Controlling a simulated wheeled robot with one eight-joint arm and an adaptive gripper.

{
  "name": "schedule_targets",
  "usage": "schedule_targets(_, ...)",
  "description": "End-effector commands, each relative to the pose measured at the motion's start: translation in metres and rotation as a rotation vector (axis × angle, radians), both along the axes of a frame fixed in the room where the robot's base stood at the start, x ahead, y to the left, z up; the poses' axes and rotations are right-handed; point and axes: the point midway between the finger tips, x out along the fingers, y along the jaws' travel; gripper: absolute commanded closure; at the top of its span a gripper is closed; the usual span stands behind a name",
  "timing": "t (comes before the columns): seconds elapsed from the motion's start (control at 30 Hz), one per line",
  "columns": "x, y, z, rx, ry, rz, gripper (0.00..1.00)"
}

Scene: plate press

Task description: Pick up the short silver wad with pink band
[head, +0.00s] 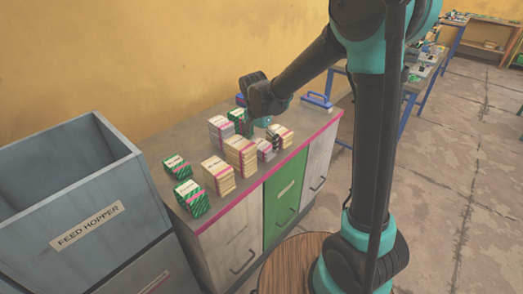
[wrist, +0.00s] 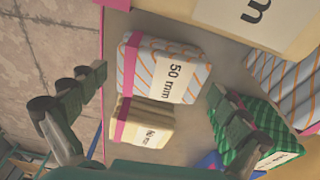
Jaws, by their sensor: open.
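The short silver wad with pink band (head: 265,149) stands near the counter's front edge. In the wrist view the silver wad (wrist: 178,65) has orange stripes, a pink band on its left side and a "50 mm" label. My gripper (head: 263,128) is low over the counter beside it. In the wrist view my gripper (wrist: 160,103) is open and empty, with its fingers apart left and right, and the wad shows between and beyond them. Whether the fingers reach down to the wad's height I cannot tell.
A cream wad with pink band (wrist: 143,122) stands close beside the silver one; a large cream wad (head: 240,155) is on the other side. A green wad (wrist: 262,125) and a taller silver wad (head: 221,131) are close behind. A blue handled object (head: 316,101) lies right.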

Motion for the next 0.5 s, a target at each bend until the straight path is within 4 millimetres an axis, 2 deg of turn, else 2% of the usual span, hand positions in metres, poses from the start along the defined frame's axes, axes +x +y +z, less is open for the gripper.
schedule_targets(0.1,0.0013,-0.0009,-0.0096,0.000,0.000,0.000,0.00)
schedule_targets(0.33,0.0011,-0.0011,-0.0112,0.000,0.000,0.000,0.00)
schedule_targets(0.37,0.0011,-0.0011,-0.0112,0.000,0.000,0.000,0.01)
schedule_targets(0.5,0.0011,-0.0010,-0.0110,0.000,0.000,0.000,0.19)
